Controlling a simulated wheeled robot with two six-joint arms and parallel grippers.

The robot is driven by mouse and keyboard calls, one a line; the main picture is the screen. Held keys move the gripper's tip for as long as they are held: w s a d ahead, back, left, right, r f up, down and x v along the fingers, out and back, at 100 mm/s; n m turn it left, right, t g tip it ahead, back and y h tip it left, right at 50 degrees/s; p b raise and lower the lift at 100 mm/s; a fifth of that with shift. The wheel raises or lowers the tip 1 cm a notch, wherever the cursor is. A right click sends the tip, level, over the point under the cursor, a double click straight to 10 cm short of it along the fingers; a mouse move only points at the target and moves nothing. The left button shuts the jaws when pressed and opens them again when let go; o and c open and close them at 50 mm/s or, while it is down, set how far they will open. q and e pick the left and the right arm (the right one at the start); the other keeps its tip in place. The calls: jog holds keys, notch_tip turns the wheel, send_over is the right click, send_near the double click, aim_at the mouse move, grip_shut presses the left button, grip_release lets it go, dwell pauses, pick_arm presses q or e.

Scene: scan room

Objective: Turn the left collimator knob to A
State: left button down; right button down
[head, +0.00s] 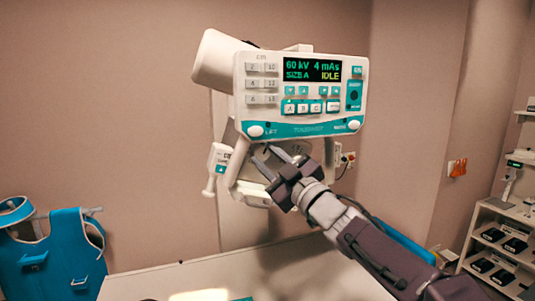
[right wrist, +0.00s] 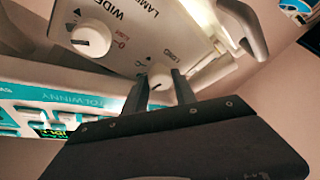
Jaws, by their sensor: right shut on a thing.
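The collimator (head: 238,165) hangs under the tube head's control panel in the head view. In the right wrist view its face appears turned over, with printed labels and two round pale knobs. One of them, the left collimator knob (right wrist: 160,78), sits between the dark fingers of my right gripper (right wrist: 160,84), which is shut on it. The other, the knob by "WIDE" (right wrist: 91,38), stands free. In the head view my right gripper (head: 263,155) reaches up to the left part of the collimator face and hides much of it. My left gripper is not in view.
The control panel (head: 300,120) above reads 60 kV, 4 mAs, SIZE A, IDLE. A pale table (head: 300,275) lies below. A blue apron (head: 55,255) is at left, shelves (head: 500,235) at right.

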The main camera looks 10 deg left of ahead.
dwell(0.3)
jog(key=c, duration=1.3)
grip_release()
jog(key=shift+w+a, duration=0.1)
